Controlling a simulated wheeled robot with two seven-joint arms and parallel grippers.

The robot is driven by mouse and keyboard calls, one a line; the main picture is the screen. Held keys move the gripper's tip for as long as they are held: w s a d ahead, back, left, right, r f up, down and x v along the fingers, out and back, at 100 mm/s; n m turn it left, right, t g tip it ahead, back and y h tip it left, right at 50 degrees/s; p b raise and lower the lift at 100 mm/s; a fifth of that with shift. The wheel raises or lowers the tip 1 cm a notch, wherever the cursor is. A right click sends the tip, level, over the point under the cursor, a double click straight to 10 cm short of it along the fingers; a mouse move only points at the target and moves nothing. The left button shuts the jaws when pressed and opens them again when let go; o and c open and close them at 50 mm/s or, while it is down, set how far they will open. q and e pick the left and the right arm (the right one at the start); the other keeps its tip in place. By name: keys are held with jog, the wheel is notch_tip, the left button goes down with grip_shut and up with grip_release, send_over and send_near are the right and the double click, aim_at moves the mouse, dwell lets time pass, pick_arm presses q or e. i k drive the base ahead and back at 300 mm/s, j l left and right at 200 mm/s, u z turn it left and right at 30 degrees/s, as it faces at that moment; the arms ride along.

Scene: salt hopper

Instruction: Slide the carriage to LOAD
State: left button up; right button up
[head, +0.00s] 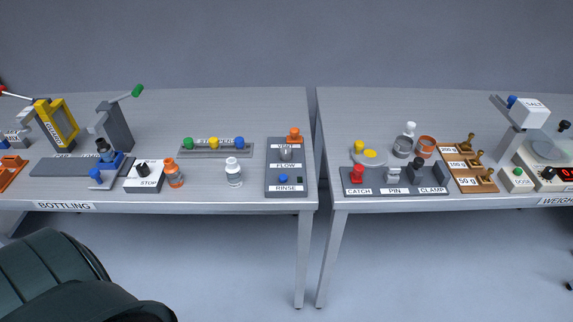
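A long grey track plate (62,168) lies on the left bench, labelled BOTTLING. A blue knob (95,174) is just in front. Lettering along the track is too small or covered to read, so I cannot tell where LOAD is. Neither of my grippers is in view.
A yellow frame (57,122) stands behind the track's left end. The STOP box (145,178), an orange jar (173,174) and a white bottle (233,172) stand to its right. A gap separates the second bench (345,120).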

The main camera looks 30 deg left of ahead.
aim_at(103, 177)
jog(key=u, duration=2.2)
